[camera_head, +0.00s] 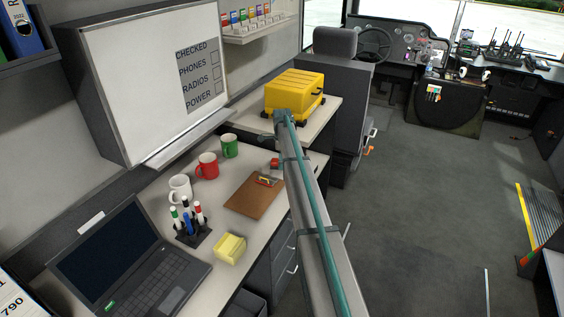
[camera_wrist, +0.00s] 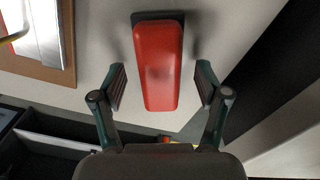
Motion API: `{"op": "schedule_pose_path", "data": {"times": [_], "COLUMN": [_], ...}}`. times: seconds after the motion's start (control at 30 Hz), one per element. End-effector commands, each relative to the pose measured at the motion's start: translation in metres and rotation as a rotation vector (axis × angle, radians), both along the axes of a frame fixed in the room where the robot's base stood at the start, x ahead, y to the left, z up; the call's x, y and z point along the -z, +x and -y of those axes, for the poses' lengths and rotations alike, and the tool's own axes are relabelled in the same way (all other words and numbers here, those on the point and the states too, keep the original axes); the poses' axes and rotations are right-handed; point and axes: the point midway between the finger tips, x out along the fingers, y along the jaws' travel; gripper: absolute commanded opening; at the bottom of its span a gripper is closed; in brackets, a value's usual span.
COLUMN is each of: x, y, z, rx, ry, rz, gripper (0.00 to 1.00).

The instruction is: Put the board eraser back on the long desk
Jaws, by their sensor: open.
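The board eraser (camera_wrist: 160,65), red with a dark pad, lies over the pale top of the long desk (camera_wrist: 105,25) in the wrist view. My gripper (camera_wrist: 160,85) is open, with one finger on each side of the eraser and a visible gap at both. Whether the eraser rests fully flat cannot be told. In the head view a small red piece, likely the eraser (camera_head: 275,162), shows on the long desk (camera_head: 238,172) beside my arm. My gripper is hidden behind my arm there.
A brown clipboard (camera_head: 254,196) lies close by on the desk. Red (camera_head: 207,166), green (camera_head: 229,146) and white mugs, a marker holder (camera_head: 192,232), a yellow block (camera_head: 230,249) and a laptop (camera_head: 130,260) stand along it. A yellow case (camera_head: 293,93) sits beyond. Drawers lie below the front edge.

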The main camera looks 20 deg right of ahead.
Motion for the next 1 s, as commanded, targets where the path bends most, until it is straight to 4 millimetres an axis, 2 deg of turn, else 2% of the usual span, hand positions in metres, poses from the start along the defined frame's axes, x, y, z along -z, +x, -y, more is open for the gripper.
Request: {"op": "schedule_pose_path", "data": {"times": [0.17, 0.6, 0.8, 1.0], "x": [-0.019, -0.098, -0.115, -0.118], "y": [0.000, 0.000, 0.000, 0.000], "z": [0.000, 0.000, 0.000, 0.000], "rx": [0.000, 0.000, 0.000, 0.000], "ry": [-0.001, -0.001, 0.000, 0.000], "rz": [0.003, 0.002, 0.001, 0.000], "gripper": [0.74, 0.74, 0.74, 0.74]}}
